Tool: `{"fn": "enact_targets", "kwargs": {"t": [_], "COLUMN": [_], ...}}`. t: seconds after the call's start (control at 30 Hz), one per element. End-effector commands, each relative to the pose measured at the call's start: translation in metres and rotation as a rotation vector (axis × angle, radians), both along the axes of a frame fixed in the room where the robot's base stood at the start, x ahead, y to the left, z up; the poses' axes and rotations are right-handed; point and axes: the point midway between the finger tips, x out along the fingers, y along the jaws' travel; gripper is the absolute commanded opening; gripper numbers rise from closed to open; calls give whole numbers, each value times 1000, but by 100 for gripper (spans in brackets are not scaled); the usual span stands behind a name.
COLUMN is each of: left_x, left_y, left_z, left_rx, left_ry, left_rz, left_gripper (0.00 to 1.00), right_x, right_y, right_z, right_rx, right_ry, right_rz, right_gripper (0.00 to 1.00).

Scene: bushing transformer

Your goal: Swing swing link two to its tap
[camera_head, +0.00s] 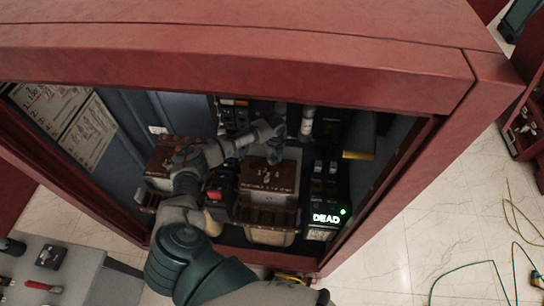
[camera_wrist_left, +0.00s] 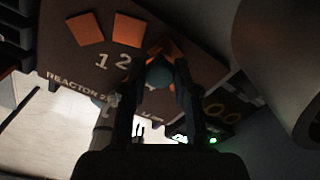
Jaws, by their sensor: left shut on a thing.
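My left gripper (camera_head: 274,134) reaches into the red cabinet, above the brown-topped middle unit (camera_head: 268,178). In the left wrist view the gripper's two fingers (camera_wrist_left: 160,92) are shut on a round dark teal knob (camera_wrist_left: 160,72), which I take as the handle of swing link two. The knob is over a brown plate (camera_wrist_left: 75,60) marked with numerals and "REACTOR 2". Two orange tap pads (camera_wrist_left: 86,29) (camera_wrist_left: 129,29) are bare, beside the numerals 1 and 2. A third orange pad (camera_wrist_left: 166,47) is partly behind the knob. The link's bar is hidden by the knob and fingers. My right gripper is not in view.
A similar brown-topped unit (camera_head: 160,160) stands to the left. A lit "DEAD" display (camera_head: 326,218) with a green light is at the right. The red cabinet frame (camera_head: 250,75) surrounds the opening. A grey bench (camera_head: 75,278) with tools is at the lower left.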

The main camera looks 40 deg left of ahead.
Motion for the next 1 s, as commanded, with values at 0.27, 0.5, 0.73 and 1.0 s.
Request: {"fn": "enact_targets", "kwargs": {"t": [0.27,0.5,0.73,1.0], "left_x": [1,2,1,1], "left_y": [-1,-1,-1,-1], "left_z": [1,1,1,10], "left_rx": [0,0,0,0], "left_ry": [-4,-4,-2,-2], "left_rz": [-21,-20,-19,-19], "left_gripper": [0,35,56,56], "right_x": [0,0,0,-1], "right_y": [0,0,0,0], "right_z": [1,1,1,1], "right_rx": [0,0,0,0], "right_ry": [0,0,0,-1], "right_rz": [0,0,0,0], "right_gripper": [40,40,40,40]}}
